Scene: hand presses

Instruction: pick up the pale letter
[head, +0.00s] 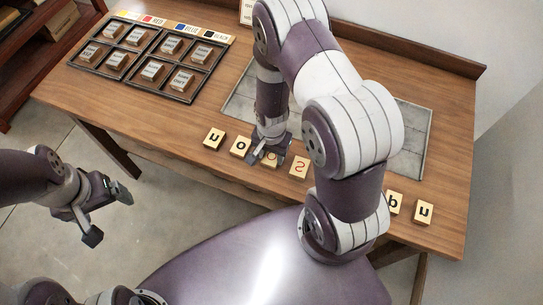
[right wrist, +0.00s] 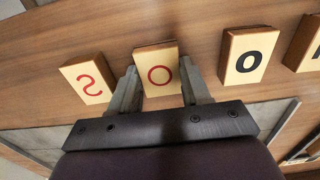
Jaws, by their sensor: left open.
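Letter tiles of pale wood stand in a row along the front of the table. In the right wrist view a tile with a red O (right wrist: 159,76) lies between the fingers of my right gripper (right wrist: 158,82). The fingers are spread on either side of it, with narrow gaps. In the head view my right gripper (head: 270,148) is low over the row and partly hides that tile (head: 270,160). A tile with a red S (head: 299,167) is beside it, and a black O tile (head: 240,146) is on the other side. My left gripper (head: 88,212) is open and empty, off the table.
A black divided tray (head: 134,72) with several labelled blocks stands at the back left. A grey panel (head: 412,140) lies behind the row, partly hidden by my right arm. More black-letter tiles (head: 423,212) are at the right, and another (head: 213,138) is at the left end.

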